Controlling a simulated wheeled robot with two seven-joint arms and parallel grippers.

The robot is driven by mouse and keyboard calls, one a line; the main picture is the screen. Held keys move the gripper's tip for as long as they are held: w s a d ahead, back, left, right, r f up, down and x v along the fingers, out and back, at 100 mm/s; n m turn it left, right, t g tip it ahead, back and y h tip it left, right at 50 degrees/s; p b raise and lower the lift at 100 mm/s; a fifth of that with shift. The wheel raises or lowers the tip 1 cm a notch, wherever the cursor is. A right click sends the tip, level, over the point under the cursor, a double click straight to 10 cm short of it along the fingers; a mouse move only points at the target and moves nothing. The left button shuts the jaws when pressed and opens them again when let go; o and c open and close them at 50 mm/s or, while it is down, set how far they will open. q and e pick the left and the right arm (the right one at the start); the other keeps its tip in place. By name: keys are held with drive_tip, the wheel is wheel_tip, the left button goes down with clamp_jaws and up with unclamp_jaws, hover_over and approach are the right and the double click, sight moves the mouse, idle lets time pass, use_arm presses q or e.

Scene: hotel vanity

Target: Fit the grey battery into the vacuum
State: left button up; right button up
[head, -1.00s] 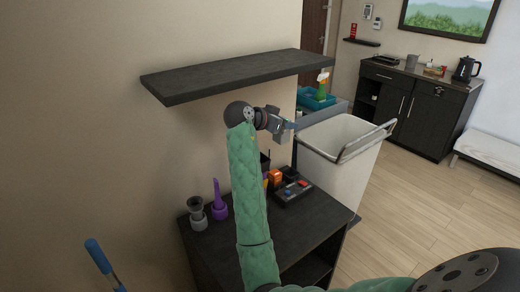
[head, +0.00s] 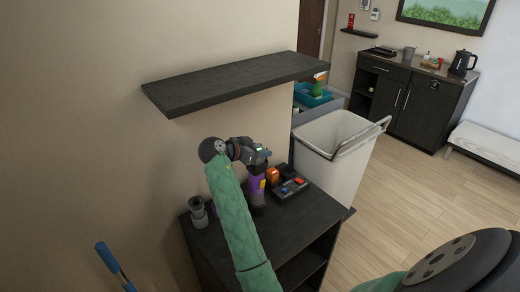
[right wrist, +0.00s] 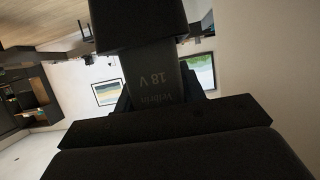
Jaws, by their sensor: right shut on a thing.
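My right gripper (head: 264,156) is above the dark table, just over the top of the vacuum (head: 257,187). The vacuum is purple and dark with a yellow label and stands upright on the table; my arm partly covers it. In the right wrist view the gripper is shut on the grey battery (right wrist: 155,88), which bears upside-down "18 V" lettering. In the head view the battery is hard to make out at the gripper. I cannot tell whether it touches the vacuum. My left gripper is not in view.
A black unit with red and blue parts (head: 291,188) and an orange block (head: 272,175) stand right of the vacuum. A grey nozzle (head: 198,212) stands at the left. A dark shelf (head: 235,82) hangs above. A white bin (head: 335,160) stands beyond the table.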

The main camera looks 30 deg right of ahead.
drive_tip(key=shift+f, duration=0.45)
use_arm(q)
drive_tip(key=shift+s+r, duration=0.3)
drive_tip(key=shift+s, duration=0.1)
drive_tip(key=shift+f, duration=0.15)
use_arm(e)
drive_tip(key=shift+f, duration=0.2)
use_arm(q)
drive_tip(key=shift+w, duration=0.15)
use_arm(e)
drive_tip(key=o, duration=1.2)
drive_tip(key=shift+r, duration=0.1)
drive_tip(key=shift+a, duration=0.1)
